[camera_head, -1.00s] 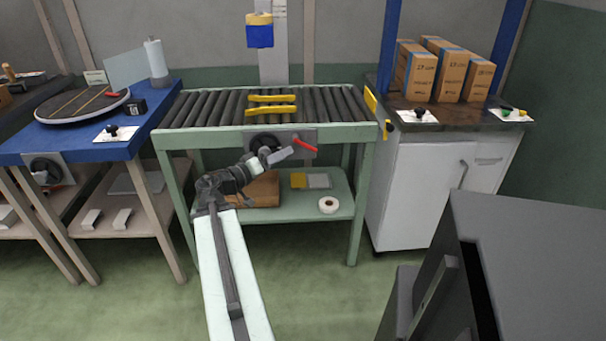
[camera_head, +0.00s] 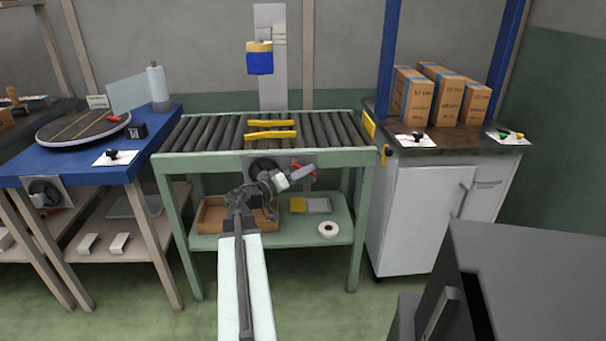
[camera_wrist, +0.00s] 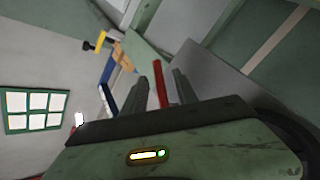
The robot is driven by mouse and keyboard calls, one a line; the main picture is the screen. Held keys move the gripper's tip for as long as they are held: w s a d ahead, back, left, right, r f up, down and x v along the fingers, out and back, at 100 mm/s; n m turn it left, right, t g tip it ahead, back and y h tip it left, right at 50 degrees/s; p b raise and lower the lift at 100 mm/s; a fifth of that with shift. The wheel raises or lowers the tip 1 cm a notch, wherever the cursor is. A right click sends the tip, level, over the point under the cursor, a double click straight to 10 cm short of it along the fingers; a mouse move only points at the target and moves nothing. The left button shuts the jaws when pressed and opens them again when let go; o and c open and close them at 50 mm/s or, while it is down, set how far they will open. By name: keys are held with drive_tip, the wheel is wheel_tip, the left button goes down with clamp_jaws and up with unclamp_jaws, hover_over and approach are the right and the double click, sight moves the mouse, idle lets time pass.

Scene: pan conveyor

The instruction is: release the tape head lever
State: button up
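The red lever (camera_head: 297,165) sits on the grey plate at the front of the roller conveyor, right of a black handwheel (camera_head: 263,168). My gripper (camera_head: 303,172) is at the lever and partly covers it in the head view. In the wrist view the red lever (camera_wrist: 160,84) stands between the two fingers of my gripper (camera_wrist: 161,88), with a gap visible on each side, so the fingers look open around it. Whether a finger touches it cannot be told. The blue and yellow tape head (camera_head: 259,58) hangs on a grey column behind the conveyor.
The roller conveyor (camera_head: 200,134) carries two yellow bars (camera_head: 271,128). Its lower shelf (camera_head: 280,238) holds a brown tray (camera_head: 212,214) and a white tape roll (camera_head: 328,229). A blue table stands left, a white cabinet (camera_head: 412,215) right, and a dark box (camera_head: 520,270) at front right.

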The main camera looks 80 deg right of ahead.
clamp_jaws()
idle(1.3)
